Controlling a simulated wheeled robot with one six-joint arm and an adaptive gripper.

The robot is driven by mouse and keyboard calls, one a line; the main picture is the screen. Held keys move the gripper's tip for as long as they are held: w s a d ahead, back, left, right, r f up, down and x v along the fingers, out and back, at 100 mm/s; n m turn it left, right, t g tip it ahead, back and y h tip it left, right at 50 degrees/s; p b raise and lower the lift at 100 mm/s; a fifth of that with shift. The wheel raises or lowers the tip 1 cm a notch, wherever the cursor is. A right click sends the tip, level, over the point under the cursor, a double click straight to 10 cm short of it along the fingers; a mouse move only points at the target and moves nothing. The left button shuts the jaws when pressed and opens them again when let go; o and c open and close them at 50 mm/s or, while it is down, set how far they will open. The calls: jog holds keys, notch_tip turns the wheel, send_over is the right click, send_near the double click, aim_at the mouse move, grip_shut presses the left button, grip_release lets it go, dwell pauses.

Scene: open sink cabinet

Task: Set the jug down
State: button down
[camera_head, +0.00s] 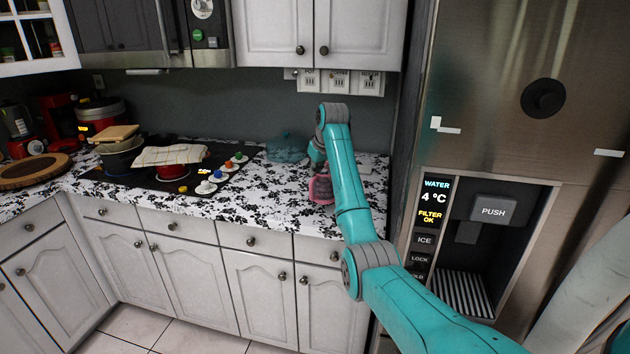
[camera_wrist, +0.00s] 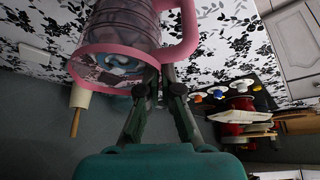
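The jug (camera_head: 320,190) is clear with a pink rim and a pink handle. In the head view it is at the right end of the patterned counter, largely behind my arm. It fills the upper middle of the wrist view (camera_wrist: 122,30), which looks upside down. My gripper (camera_wrist: 160,74) has its fingers drawn together at the jug's handle side, near the rim, and appears closed on it. The exact contact is partly hidden. In the head view my gripper (camera_head: 317,160) is just above the jug. I cannot tell whether the jug's base touches the counter.
The black and white counter (camera_head: 270,205) has free room left of the jug. A teal item (camera_head: 286,148) lies behind it. The hob (camera_head: 165,170) holds pots and a cloth to the left, with coloured knobs nearby. The steel fridge (camera_head: 515,80) stands close on the right.

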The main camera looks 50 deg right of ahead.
jog(key=shift+f, duration=1.6)
jog(key=c, duration=1.3)
grip_release()
jog(key=shift+f, duration=0.1)
jog(key=v, duration=1.2)
jog(key=shift+a, duration=0.1)
